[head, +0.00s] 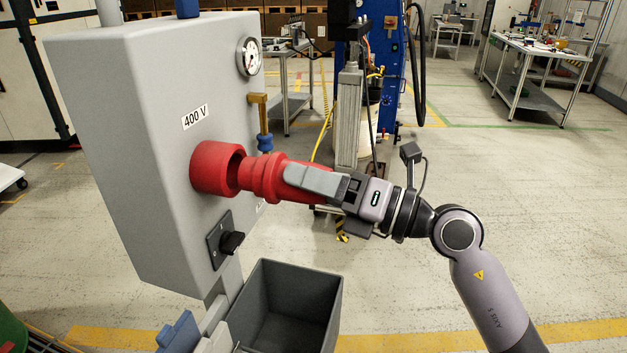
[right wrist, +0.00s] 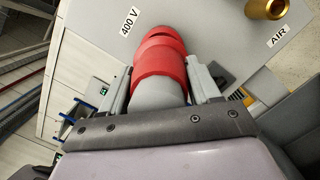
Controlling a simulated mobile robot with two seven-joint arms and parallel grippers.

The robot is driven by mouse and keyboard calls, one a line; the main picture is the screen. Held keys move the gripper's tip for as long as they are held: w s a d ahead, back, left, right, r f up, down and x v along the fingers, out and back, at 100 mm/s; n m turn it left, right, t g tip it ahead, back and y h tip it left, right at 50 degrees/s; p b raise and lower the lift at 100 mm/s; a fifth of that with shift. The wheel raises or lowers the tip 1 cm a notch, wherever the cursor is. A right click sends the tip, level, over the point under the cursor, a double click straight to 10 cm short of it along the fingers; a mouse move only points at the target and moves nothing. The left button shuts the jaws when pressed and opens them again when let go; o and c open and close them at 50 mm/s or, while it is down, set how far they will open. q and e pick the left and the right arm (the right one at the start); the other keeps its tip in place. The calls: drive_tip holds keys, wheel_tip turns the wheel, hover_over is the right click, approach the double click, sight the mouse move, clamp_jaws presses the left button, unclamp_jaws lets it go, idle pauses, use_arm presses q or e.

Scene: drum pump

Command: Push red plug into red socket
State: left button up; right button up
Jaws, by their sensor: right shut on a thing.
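The red socket (head: 212,165) sticks out from the front of the grey cabinet, beside the "400 V" label. My right gripper (head: 312,181) is shut on the red plug (head: 262,177) and holds it roughly level, nose towards the socket. The plug's nose is at the socket's mouth, where a dark part of the opening still shows; I cannot tell how far it is inside. In the right wrist view the plug (right wrist: 158,68) lies between the two grey fingers, with red of the socket (right wrist: 163,36) just beyond it. My left gripper is not in view.
The grey cabinet (head: 110,150) carries a gauge (head: 249,56), a brass pipe with a blue end (head: 263,130) and a black rotary switch (head: 231,242). A dark open bin (head: 292,305) stands below. The floor on the right is clear.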

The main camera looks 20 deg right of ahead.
drive_tip(key=shift+w+a+r+p, duration=0.1)
drive_tip(key=shift+p, duration=0.3)
idle(0.3)
drive_tip(key=shift+p+x, duration=0.5)
drive_tip(key=shift+x, duration=0.7)
drive_tip(key=shift+a+p, duration=0.1)
drive_tip(key=shift+p, duration=0.2)
idle(0.4)
drive_tip(key=shift+w+a+p, duration=0.2)
drive_tip(key=shift+a+p, duration=0.15)
drive_tip(key=shift+a, duration=0.05)
idle(0.4)
drive_tip(key=shift+w+a, duration=0.15)
drive_tip(key=shift+a, duration=0.15)
idle(1.0)
drive_tip(key=o, duration=1.2)
drive_tip(key=shift+o, duration=0.2)
drive_tip(key=shift+f, duration=0.35)
